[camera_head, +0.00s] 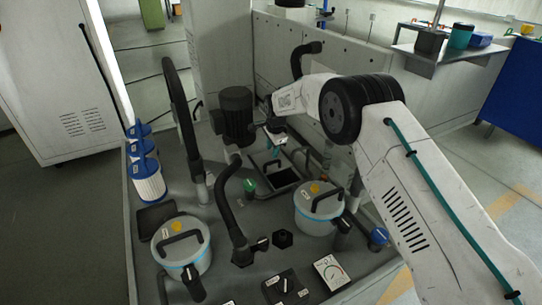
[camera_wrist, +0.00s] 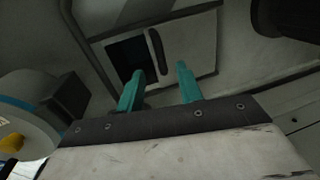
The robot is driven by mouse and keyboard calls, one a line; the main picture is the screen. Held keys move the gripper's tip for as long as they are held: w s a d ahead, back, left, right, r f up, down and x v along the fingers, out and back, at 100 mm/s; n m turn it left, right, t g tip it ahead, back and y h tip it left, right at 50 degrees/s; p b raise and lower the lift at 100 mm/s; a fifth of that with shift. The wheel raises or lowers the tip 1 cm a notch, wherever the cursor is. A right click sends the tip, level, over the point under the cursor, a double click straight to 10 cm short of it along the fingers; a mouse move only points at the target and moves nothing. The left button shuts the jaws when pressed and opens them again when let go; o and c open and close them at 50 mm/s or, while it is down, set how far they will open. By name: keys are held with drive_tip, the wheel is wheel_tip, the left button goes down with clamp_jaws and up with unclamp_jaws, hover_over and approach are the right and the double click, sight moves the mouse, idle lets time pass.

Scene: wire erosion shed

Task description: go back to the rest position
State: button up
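My arm reaches in from the right in the head view. My gripper (camera_head: 277,152) points down over the back middle of the machine deck, between the dark motor and the right wall. In the wrist view my gripper (camera_wrist: 161,70) shows two teal fingers standing apart, with nothing held between them. Beyond them is a pale panel (camera_wrist: 188,45) with a dark opening (camera_wrist: 128,55) and a dark bar handle (camera_wrist: 156,50). The handle lines up between the fingers in the picture, but it looks farther off and I see no contact.
Two lidded canisters stand on the deck (camera_head: 205,293), one left (camera_head: 183,252) and one right (camera_head: 318,212). A dark motor (camera_head: 235,115) and upright black hoses (camera_head: 180,110) rise near my gripper. Blue-and-white filters (camera_head: 148,183) line the left edge. A shelf (camera_head: 450,55) is at the back right.

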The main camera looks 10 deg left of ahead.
drive_tip(key=shift+d+r, duration=0.1)
drive_tip(key=shift+r, duration=0.4)
drive_tip(key=shift+s, duration=0.1)
drive_tip(key=s+d+f+n+g+h, duration=0.1)
drive_tip(key=s+d+n, duration=0.1)
drive_tip(key=s, duration=0.1)
drive_tip(key=s+d+f+n+g, duration=0.1)
drive_tip(key=s+f+n, duration=0.1)
drive_tip(key=s, duration=0.1)
drive_tip(key=s+d+r+n+g, duration=0.2)
drive_tip(key=s+d+r+n, duration=0.5)
drive_tip(key=s+d+r, duration=1.65)
drive_tip(key=s+d+r+t, duration=0.1)
drive_tip(key=s+d+r, duration=0.2)
drive_tip(key=s, duration=0.6)
drive_tip(key=s+d+r+t, duration=0.1)
drive_tip(key=s+d+r, duration=0.2)
drive_tip(key=s, duration=0.5)
drive_tip(key=s+d+r+t, duration=0.1)
drive_tip(key=s+d+r, duration=0.2)
drive_tip(key=s, duration=0.6)
drive_tip(key=shift+s+d+r+t, duration=0.25)
drive_tip(key=shift+s+d+t, duration=0.1)
drive_tip(key=shift+d, duration=0.25)
